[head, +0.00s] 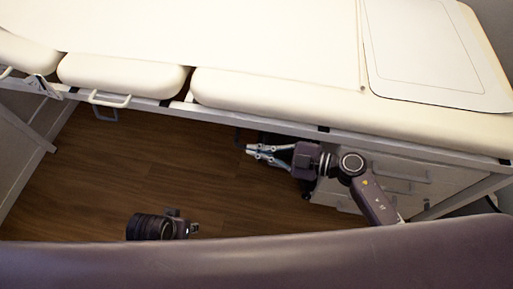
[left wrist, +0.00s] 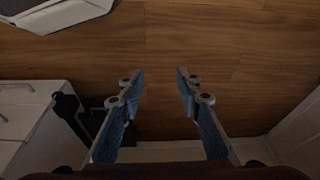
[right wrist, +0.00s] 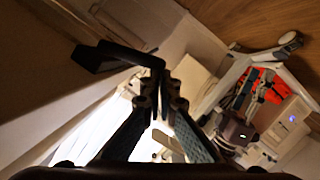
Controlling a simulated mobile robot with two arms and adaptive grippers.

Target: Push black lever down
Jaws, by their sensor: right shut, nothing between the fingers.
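The black lever (right wrist: 108,57) shows in the right wrist view as a bent dark bar just ahead of my right fingertips. My right gripper (right wrist: 160,88) is shut and empty; its tips overlap the lever's end in the picture, and I cannot tell whether they touch. In the head view my right gripper (head: 250,150) points left below the edge of the padded couch (head: 270,93); dark parts beside it are too small to tell apart. My left gripper (left wrist: 159,75) is open and empty above the wooden floor in the left wrist view.
A metal frame rail (head: 230,116) runs under the couch cushions, with a white handle (head: 108,99) at left. A pale cabinet (head: 400,180) stands behind my right arm. The wooden floor (head: 100,175) is clear at left. A white wheeled frame (right wrist: 245,65) shows in the right wrist view.

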